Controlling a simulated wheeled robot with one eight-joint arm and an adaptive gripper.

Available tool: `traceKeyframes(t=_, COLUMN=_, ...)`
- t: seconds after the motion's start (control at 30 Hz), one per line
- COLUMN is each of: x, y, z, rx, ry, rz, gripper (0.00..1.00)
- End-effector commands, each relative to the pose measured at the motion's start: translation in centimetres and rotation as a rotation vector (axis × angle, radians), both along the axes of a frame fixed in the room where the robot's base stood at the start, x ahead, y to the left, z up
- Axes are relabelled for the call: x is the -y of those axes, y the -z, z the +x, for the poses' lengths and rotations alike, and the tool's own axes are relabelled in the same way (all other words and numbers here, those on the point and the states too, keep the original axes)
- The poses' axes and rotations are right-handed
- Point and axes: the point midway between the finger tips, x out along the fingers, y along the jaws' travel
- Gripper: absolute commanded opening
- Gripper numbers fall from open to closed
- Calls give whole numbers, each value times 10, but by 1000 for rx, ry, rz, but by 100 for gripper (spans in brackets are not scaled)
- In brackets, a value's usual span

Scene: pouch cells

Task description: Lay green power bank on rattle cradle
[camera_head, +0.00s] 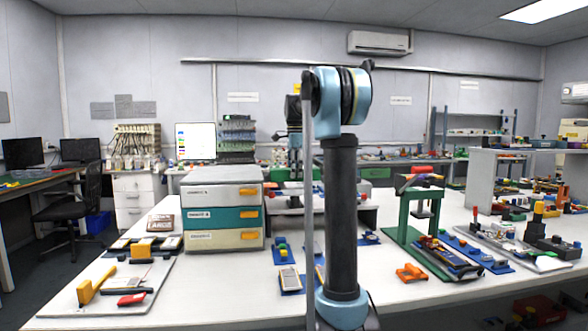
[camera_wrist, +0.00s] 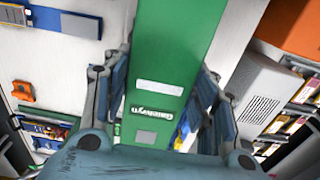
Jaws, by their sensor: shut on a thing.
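In the wrist view the green power bank (camera_wrist: 165,45), a long flat green block with white lettering and a pale label, lies between the two fingers of my gripper (camera_wrist: 160,92). The fingers press on its two sides, and it reaches past them to the top edge of the picture. Pale table surface shows on both sides of it. In the head view my upright arm fills the middle and hides part of the bench; I cannot make out the gripper or the power bank there. I cannot pick out the rattle cradle with certainty in either view.
A drawer cabinet (camera_head: 223,213) stands left of my arm on the white table (camera_head: 215,285). A green press frame (camera_head: 405,215) and an orange clamp (camera_head: 411,272) are on the right. A board with yellow and red tools (camera_head: 105,298) lies front left. Small blue mats hold parts.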

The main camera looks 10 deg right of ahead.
Motion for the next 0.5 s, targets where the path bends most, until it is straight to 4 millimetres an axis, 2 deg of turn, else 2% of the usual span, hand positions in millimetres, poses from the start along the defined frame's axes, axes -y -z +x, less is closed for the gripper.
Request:
traceKeyframes(t=0.2, x=0, y=15, z=0, rx=0, ry=0, rz=0, gripper=17)
traceKeyframes(t=0.5, x=0, y=23, z=0, rx=0, ry=0, rz=0, gripper=17)
